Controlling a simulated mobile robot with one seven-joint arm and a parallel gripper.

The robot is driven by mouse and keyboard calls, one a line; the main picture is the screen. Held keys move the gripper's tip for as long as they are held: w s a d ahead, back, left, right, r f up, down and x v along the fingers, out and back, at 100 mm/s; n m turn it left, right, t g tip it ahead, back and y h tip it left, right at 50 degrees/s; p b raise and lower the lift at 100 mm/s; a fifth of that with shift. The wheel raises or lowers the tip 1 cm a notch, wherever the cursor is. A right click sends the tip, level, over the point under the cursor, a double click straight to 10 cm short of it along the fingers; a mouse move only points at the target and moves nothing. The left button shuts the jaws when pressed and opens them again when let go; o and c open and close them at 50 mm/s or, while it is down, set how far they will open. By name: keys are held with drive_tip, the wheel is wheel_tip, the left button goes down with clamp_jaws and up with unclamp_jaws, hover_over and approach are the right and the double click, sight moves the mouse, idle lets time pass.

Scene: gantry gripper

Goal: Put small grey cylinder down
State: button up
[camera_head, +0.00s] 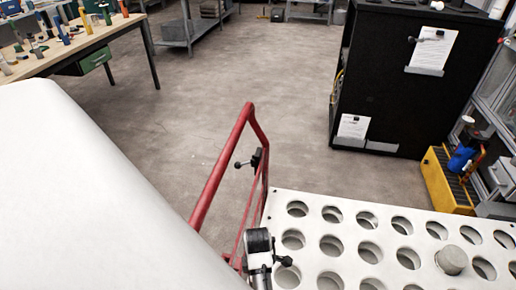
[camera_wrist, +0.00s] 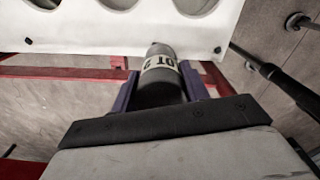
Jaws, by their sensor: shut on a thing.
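In the wrist view my gripper (camera_wrist: 160,82) has its two blue-purple fingers shut on a small grey cylinder (camera_wrist: 161,94). The cylinder has a pale band with dark lettering, only partly readable. Its far end shows close to the edge of a white plate with round holes (camera_wrist: 208,42); I cannot tell the gap between them. In the head view the white holed plate (camera_head: 312,222) lies at the lower right. A large white rounded part of mine fills the lower left there, and I cannot make out my gripper in that view.
A grey round piece (camera_head: 452,259) sits in one plate hole; several others look empty. A black cabinet (camera_head: 390,90) and yellow crate (camera_head: 447,184) stand behind. The floor between is clear.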

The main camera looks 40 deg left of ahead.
wheel_tip(320, 180, down, 11)
drive_tip(key=shift+r, duration=0.1)
idle(0.3)
drive_tip(key=o, duration=1.3)
drive_tip(key=shift+f, duration=0.2)
wheel_tip(320, 180, up, 12)
drive_tip(key=shift+r, duration=0.2)
drive_tip(key=shift+w, duration=0.1)
